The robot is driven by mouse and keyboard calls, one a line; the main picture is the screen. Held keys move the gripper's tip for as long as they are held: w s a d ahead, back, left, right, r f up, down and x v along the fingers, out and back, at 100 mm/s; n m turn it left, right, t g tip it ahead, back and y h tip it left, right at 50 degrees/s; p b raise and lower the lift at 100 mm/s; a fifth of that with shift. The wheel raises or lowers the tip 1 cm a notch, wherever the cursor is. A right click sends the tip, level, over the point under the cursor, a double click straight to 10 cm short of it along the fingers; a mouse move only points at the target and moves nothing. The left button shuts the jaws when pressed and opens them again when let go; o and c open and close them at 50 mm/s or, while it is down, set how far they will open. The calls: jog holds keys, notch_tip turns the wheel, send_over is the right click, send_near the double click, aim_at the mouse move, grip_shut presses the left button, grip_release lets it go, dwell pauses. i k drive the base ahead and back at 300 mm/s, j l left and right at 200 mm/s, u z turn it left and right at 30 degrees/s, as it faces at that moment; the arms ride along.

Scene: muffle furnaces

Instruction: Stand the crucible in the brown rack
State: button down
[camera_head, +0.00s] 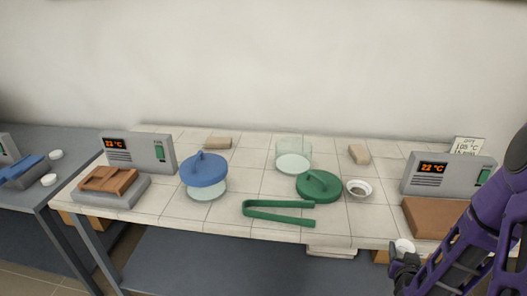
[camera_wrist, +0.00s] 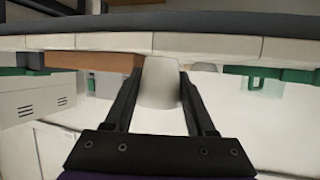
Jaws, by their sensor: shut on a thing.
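My gripper (camera_head: 403,262) is low at the right, in front of the table's front edge. It is shut on a small white crucible (camera_head: 404,246). In the wrist view the crucible (camera_wrist: 159,84) sits between the two dark fingers (camera_wrist: 159,100). A flat brown block (camera_head: 430,218) lies by the right grey control box, partly behind my arm; it also shows in the wrist view (camera_wrist: 95,62), beside the crucible. Another brown slotted piece (camera_head: 109,180) sits on a grey base before the left control box. I cannot tell for sure which one is the rack.
Green tongs (camera_head: 278,212) lie near the front edge. A blue-lidded glass jar (camera_head: 205,175), an open glass jar (camera_head: 293,157), a green lid (camera_head: 319,185) and a small white dish (camera_head: 358,189) stand mid-table. Two control boxes (camera_head: 137,153) (camera_head: 447,174) read 22 °C.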

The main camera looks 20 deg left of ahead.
aim_at(122, 176)
jog(key=k+j, duration=0.1)
jog(key=j, duration=0.4)
jog(key=k+j, duration=0.1)
jog(key=j, duration=0.45)
jog(key=k+j, duration=0.1)
jog(key=j, duration=0.4)
jog(key=k+j, duration=0.1)
jog(key=j, duration=0.4)
jog(key=u, duration=0.05)
